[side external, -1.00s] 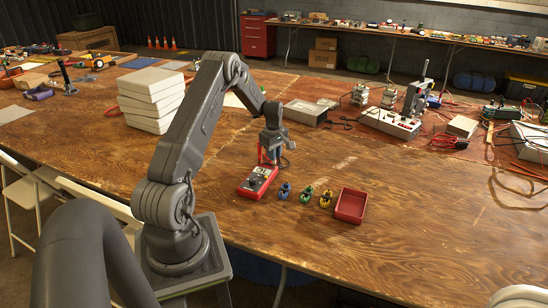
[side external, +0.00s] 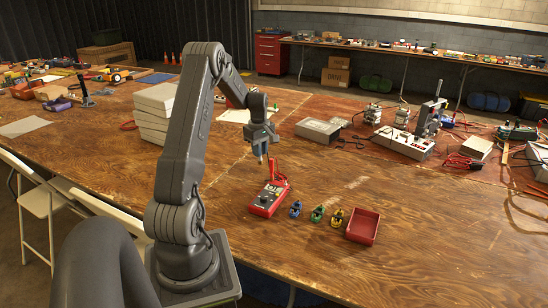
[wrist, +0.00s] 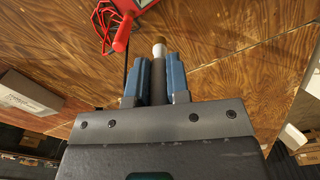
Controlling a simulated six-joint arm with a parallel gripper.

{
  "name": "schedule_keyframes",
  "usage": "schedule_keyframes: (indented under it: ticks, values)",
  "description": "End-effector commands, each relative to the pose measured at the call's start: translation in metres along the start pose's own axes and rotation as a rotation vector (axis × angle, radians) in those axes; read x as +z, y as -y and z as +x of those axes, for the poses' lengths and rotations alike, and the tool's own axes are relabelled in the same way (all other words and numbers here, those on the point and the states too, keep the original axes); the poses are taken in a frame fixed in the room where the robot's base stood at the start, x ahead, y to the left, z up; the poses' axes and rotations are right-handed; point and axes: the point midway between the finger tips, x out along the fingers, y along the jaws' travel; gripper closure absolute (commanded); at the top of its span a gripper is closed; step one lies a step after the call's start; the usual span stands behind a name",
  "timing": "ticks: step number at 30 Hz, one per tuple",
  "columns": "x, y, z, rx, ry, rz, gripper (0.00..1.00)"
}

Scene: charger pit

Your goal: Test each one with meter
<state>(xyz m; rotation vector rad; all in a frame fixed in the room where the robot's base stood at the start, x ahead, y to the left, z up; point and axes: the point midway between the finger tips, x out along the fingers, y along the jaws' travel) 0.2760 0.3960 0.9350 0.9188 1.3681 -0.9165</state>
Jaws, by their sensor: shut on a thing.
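My gripper (wrist: 158,80) is shut on a dark cylinder (wrist: 158,72) with a pale, coppery tip, which looks like a battery. It is held above the table, up and slightly left of the red meter (side external: 266,200) in the side view. A red probe (side external: 271,170) stands up by the meter; its red handle (wrist: 122,35) and cable also show in the wrist view. Right of the meter is a row of small holders: blue (side external: 295,209), green (side external: 317,214) and yellow (side external: 337,217). Their contents are too small to tell.
A red tray (side external: 363,226) stands right of the holders and looks empty. A stack of white boxes (side external: 154,118) is behind my arm at the left. Grey cases, instruments (side external: 403,142) and cables crowd the back right. The front right of the table is clear.

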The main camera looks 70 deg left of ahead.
Motion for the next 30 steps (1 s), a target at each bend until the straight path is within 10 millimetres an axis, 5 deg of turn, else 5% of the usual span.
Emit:
schedule_keyframes:
  ticks: [5, 10, 18, 24, 30]
  values:
    - [-0.009, 0.014, -0.012, -0.001, -0.001, 0.000, 1.00]
    - [0.013, 0.005, -0.008, -0.003, 0.000, 0.013, 1.00]
    - [0.119, -0.031, 0.015, -0.004, 0.001, 0.044, 1.00]
    - [0.191, -0.040, 0.030, -0.003, 0.001, 0.056, 1.00]
    - [0.227, -0.040, 0.038, -0.002, 0.001, 0.060, 1.00]
